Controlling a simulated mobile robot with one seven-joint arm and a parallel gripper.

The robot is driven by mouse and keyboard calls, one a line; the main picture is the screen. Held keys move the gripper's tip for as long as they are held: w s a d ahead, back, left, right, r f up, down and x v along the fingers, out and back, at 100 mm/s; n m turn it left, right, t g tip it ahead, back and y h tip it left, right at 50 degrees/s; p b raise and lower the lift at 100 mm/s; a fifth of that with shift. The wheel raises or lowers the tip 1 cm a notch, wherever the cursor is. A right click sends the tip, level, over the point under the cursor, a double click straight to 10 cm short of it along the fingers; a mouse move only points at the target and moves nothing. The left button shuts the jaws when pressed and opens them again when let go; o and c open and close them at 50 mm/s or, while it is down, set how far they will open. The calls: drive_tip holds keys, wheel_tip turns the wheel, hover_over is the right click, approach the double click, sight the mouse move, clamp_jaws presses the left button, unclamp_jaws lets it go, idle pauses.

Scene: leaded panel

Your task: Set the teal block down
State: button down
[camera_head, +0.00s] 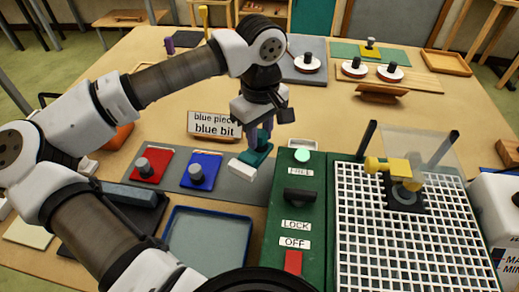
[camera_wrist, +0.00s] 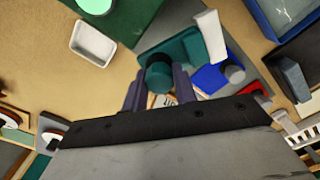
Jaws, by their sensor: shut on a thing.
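The teal block (camera_head: 255,156) is a flat piece with a round upright knob, at the right end of the grey mat (camera_head: 245,188). My gripper (camera_head: 263,134) is above it, its purple fingers shut on the knob. In the wrist view the teal block (camera_wrist: 183,56) shows beyond the fingers, and my gripper (camera_wrist: 158,84) closes around its round knob (camera_wrist: 159,74). A white strip (camera_head: 241,167) lies along the block's near side. I cannot tell whether the block touches the mat or hangs just above it.
A red plate (camera_head: 150,169) and a blue plate (camera_head: 205,158) with grey knobs stand to the left. A green machine panel (camera_head: 285,220) is close on the right, beside a white grid (camera_head: 400,245). A sign reading "blue bit" (camera_head: 214,124) stands behind. A blue-rimmed tray (camera_head: 210,209) is in front.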

drive_tip(key=shift+f+p, duration=0.6)
drive_tip(key=shift+f, duration=2.85)
drive_tip(key=shift+f, duration=0.15)
drive_tip(key=c, duration=1.1)
unclamp_jaws()
wheel_tip(320, 180, up, 12)
drive_tip(key=b, duration=0.3)
drive_tip(key=shift+r, duration=0.2)
